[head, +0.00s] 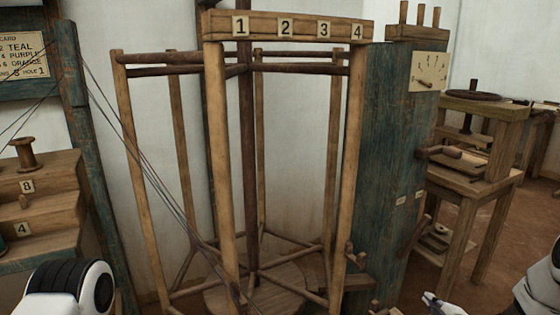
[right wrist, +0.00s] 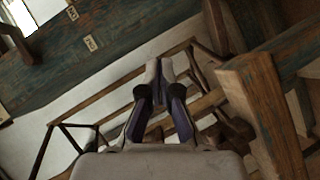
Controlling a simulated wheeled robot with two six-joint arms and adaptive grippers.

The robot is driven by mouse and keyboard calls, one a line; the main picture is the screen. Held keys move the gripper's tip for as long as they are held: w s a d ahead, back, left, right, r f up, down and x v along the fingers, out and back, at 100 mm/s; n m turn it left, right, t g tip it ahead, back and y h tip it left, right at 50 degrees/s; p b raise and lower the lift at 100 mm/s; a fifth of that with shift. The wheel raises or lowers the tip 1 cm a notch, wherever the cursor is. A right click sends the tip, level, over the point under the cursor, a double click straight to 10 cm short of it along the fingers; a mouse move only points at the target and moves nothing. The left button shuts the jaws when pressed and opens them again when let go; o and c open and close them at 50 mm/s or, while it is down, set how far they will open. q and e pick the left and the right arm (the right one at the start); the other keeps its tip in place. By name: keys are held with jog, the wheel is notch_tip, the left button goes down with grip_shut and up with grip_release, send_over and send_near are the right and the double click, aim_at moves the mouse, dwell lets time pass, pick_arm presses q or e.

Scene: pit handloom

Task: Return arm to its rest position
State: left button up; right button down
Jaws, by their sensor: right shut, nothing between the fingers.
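My right gripper (head: 434,299) shows at the lower right edge of the head view, in front of the floor by the blue-green post. In the right wrist view its fingers (right wrist: 158,68) are together at the tips, with nothing between them. It looks apart from the wooden frame around it. Part of my right arm (head: 540,285) comes in at the lower right corner. A white and black part of my left arm (head: 72,288) shows at the lower left; my left gripper is out of view.
A wooden warping frame (head: 216,140) with a board numbered 1 to 4 (head: 290,27) stands in the middle. Dark threads run from upper left to its base. A blue-green post (head: 385,150) and a wooden stand (head: 480,190) are right. Numbered steps (head: 40,205) hold a spool (head: 26,153).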

jog(key=s+a+f+m+g+y, duration=0.2)
jog(key=s+a+f+m+g, duration=0.35)
jog(key=s+a+f, duration=0.7)
jog(key=s+a+f+m+g, duration=0.2)
jog(key=s+a+m+g, duration=0.15)
jog(key=s, duration=0.85)
jog(key=s+a+f+m+g, duration=0.25)
jog(key=s+a+g, duration=0.2)
jog(key=s, duration=0.75)
notch_tip(320, 180, up, 19)
jog(key=s+m+g+p, duration=0.1)
jog(key=s+p, duration=0.1)
jog(key=p, duration=1.6)
jog(key=shift+h, duration=0.4)
